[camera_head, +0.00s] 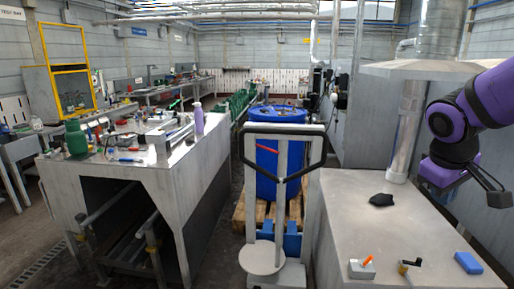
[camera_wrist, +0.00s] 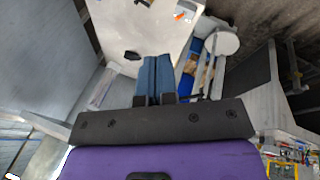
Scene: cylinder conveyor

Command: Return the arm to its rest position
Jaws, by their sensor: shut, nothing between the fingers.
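My purple arm reaches in from the right edge in the head view. My gripper (camera_head: 498,198) hangs at the far right, above and beyond the side of the light grey table (camera_head: 345,215). In the wrist view my gripper (camera_wrist: 158,62) shows two blue-grey fingers side by side, closed together with nothing between them. The same table (camera_wrist: 120,20) lies below and ahead of the fingers there. No object is held.
The table carries a black flat piece (camera_head: 381,200), a blue block (camera_head: 468,262), a small white box with an orange top (camera_head: 362,267) and a black-and-yellow item (camera_head: 408,266). A metal duct (camera_head: 408,130) rises behind. A pallet jack (camera_head: 280,160) stands left, before a blue barrel (camera_head: 266,185).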

